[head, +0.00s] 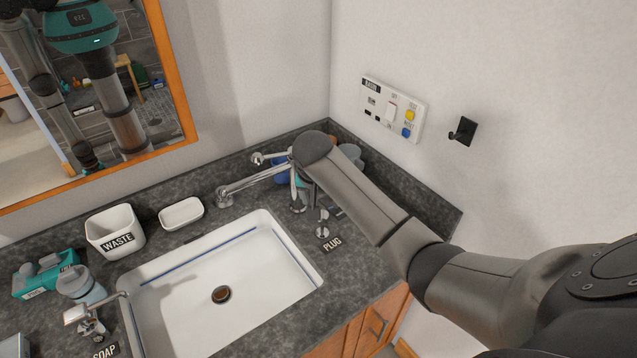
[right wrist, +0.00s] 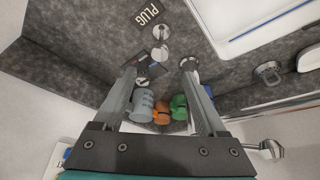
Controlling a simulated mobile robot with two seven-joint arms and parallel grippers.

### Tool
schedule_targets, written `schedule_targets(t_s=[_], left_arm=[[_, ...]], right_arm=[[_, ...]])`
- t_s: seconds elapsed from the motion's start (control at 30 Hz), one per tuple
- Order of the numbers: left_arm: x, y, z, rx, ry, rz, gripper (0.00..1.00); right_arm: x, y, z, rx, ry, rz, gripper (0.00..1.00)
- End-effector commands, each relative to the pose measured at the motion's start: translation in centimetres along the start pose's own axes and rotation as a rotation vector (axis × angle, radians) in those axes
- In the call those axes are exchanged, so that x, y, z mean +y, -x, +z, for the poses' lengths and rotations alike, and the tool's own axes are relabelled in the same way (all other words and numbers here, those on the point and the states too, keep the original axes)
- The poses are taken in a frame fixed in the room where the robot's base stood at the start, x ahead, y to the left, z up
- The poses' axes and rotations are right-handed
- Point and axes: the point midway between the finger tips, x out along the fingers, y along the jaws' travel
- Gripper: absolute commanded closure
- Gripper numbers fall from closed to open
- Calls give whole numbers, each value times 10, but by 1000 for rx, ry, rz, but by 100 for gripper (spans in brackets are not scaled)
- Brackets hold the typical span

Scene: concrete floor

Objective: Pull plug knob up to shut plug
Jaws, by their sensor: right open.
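The chrome plug knob (head: 322,222) stands on the dark counter beside the "PLUG" label (head: 333,244), right of the white sink (head: 300,262). It also shows in the right wrist view (right wrist: 160,52), just past the fingertips and next to the same label. The drain plug (head: 221,294) sits in the sink's bottom. My right gripper (right wrist: 164,74) is open, with nothing held between its fingers. In the head view my own forearm hides most of it, behind the knob near the faucet. My left gripper is not directly in view.
Several coloured cups, including a green one (right wrist: 179,106), stand in the counter corner below my right gripper. A waste cup (head: 115,232) and soap dish (head: 181,213) are at left. A switch panel (head: 392,108) is on the wall.

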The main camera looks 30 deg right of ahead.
Motion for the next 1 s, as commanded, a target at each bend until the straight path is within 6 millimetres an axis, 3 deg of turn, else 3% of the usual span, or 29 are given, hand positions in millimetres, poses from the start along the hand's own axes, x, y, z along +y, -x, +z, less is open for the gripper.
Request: schedule_targets(t_s=[0.2,0.4,1.0], left_arm=[[0,4,0,0,0,0,50],[0,5,-1,0,0,0,50],[0,6,-1,0,-1,0,50]], right_arm=[[-1,40,-1,3,0,-3,26],[-1,63,-1,1,0,-2,26],[0,70,0,1,0,-1,26]])
